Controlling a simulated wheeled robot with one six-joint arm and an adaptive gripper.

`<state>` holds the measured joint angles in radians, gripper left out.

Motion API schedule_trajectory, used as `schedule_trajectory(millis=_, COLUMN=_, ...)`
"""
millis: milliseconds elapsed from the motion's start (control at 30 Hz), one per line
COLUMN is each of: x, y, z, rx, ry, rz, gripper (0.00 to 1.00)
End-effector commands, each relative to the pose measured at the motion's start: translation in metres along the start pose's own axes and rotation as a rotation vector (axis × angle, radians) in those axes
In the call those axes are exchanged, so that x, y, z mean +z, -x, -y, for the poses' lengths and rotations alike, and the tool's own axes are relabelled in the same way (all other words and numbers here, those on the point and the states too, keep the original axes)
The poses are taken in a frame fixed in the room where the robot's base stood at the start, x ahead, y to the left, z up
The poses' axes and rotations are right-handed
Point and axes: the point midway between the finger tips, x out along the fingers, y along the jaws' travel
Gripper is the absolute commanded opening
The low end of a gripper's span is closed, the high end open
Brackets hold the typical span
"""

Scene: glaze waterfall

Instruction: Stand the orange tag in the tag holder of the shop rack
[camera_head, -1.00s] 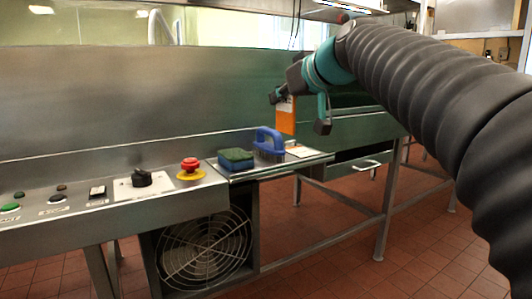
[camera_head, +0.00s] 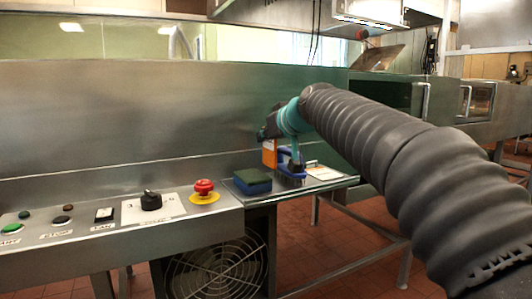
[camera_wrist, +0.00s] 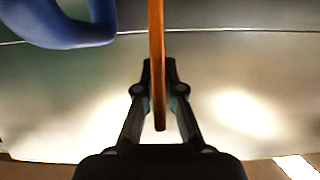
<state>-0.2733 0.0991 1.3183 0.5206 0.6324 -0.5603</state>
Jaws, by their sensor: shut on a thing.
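My gripper (camera_head: 281,150) is shut on the orange tag (camera_head: 269,154) and holds it upright, above the small steel side shelf (camera_head: 343,184). In the wrist view, the tag (camera_wrist: 157,50) shows edge-on as a thin orange strip between the two fingertips (camera_wrist: 159,75). In the head view, the gripper partly covers the blue-handled brush (camera_head: 313,164). I cannot make out the shop rack or its tag holder in either view.
A green and blue sponge (camera_head: 252,181) lies beside the brush, left of it. A white card (camera_head: 323,174) lies on the shelf to the right. A red stop button (camera_head: 204,187) and a black knob (camera_head: 151,200) stand on the panel. The brush's blue handle (camera_wrist: 62,30) is close left of the tag.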

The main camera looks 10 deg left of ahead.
Motion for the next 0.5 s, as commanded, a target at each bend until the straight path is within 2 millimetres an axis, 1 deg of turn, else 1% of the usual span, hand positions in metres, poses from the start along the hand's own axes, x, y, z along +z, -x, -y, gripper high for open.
schedule_trajectory(millis=67, x=0.001, y=-0.003, z=0.0, rx=0.001, ry=0.0, rz=-0.001, gripper=0.0)
schedule_trajectory(millis=167, x=0.008, y=-0.006, z=-0.001, rx=0.002, ry=0.0, rz=0.0, gripper=0.0)
schedule_trajectory(millis=300, x=0.028, y=-0.013, z=-0.001, rx=0.002, ry=-0.002, rz=0.001, gripper=0.0)
schedule_trajectory(millis=400, x=0.037, y=-0.017, z=-0.001, rx=0.003, ry=-0.001, rz=0.001, gripper=0.0)
schedule_trajectory(millis=500, x=0.038, y=-0.017, z=-0.001, rx=0.003, ry=0.0, rz=-0.002, gripper=0.0)
